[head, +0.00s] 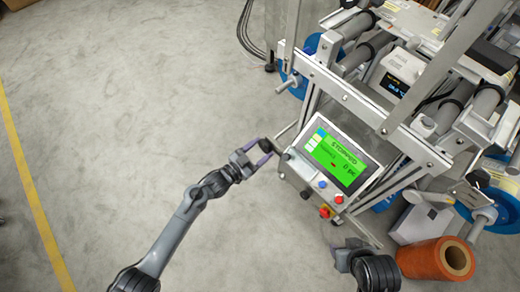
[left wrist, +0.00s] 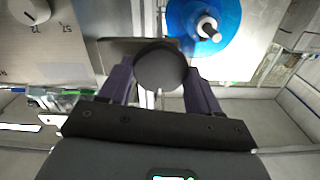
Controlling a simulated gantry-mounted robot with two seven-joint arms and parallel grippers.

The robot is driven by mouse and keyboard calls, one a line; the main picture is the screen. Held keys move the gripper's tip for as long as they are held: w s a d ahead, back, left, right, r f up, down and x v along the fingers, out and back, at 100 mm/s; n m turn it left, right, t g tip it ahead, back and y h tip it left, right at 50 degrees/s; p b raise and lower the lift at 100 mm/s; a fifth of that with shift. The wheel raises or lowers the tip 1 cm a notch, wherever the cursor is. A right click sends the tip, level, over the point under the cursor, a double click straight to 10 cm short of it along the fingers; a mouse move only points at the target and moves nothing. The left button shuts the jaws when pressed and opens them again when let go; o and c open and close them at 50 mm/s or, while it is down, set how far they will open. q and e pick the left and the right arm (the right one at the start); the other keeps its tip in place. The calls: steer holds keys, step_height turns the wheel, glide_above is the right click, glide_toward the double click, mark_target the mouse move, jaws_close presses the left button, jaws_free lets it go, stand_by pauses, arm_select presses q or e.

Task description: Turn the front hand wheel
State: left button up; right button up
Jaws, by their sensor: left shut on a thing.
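My left gripper (head: 258,153) is at the left side of the machine's control panel, low in front of the frame. It is shut on a dark round knob (left wrist: 160,66), which I take to be the handle of the front hand wheel. In the left wrist view the knob sits between the two purple-grey fingers, with a flat grey-brown piece behind it. The rest of the wheel is mostly hidden by the gripper and knob. My right arm's dark end (head: 370,267) is at the bottom right; its fingers cannot be made out clearly.
The control panel (head: 335,158) has a green screen, with several buttons and a red knob (head: 325,211) below. Blue reels (head: 484,208) hang on the machine. The floor at left is clear.

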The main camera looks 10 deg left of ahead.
arm_select(q)
steer(key=n+p, duration=0.3)
steer(key=shift+r, duration=0.2)
steer(key=n+p, duration=0.1)
steer(key=n, duration=0.2)
steer(key=shift+n+p, duration=0.35)
steer(key=shift+n, duration=0.05)
steer(key=shift+f+n+p, duration=0.2)
steer(key=shift+n+p, duration=0.25)
steer(key=shift+n, duration=0.95)
steer(key=o, duration=1.1)
steer(key=shift+c, duration=0.2)
steer(key=shift+a, duration=0.1)
